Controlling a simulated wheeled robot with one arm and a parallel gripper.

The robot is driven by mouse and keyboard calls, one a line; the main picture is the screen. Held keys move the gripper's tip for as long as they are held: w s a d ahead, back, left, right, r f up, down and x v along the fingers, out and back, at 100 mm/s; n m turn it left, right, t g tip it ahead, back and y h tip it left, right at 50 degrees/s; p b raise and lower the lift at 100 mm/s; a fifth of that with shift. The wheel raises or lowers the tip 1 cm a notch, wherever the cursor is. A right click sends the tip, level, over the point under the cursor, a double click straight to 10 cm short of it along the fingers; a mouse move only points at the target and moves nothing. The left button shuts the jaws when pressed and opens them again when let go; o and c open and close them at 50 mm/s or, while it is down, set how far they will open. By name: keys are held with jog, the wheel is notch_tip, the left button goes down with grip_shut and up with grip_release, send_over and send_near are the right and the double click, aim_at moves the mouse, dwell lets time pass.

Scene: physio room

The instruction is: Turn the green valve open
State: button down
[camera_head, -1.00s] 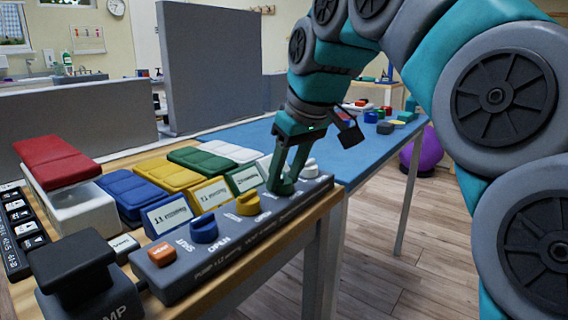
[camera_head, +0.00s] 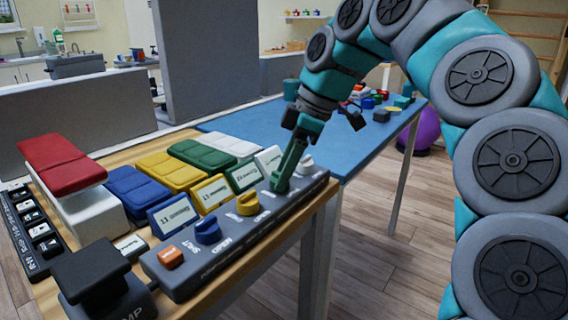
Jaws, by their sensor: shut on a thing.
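The green valve (camera_head: 280,186) is a knob on the long dark grey panel (camera_head: 222,251), between the yellow and white knobs. My gripper (camera_head: 288,164) points down onto it and is shut on it. The fingers cover most of the valve, so which way it is turned cannot be told. A green-framed card (camera_head: 243,177) stands just behind it.
The same panel bears an orange button (camera_head: 170,257), a blue knob (camera_head: 208,231), a yellow knob (camera_head: 248,203) and a white knob (camera_head: 306,166). A black pump block (camera_head: 92,275) stands at the front left. Coloured pads lie behind the cards. Floor to the right is clear.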

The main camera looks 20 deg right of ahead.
jog(key=shift+w+r+n+p, duration=0.1)
jog(key=shift+n+p, duration=0.2)
jog(key=shift+n, duration=0.3)
jog(key=shift+g, duration=0.3)
jog(key=shift+c, duration=1.9)
grip_release()
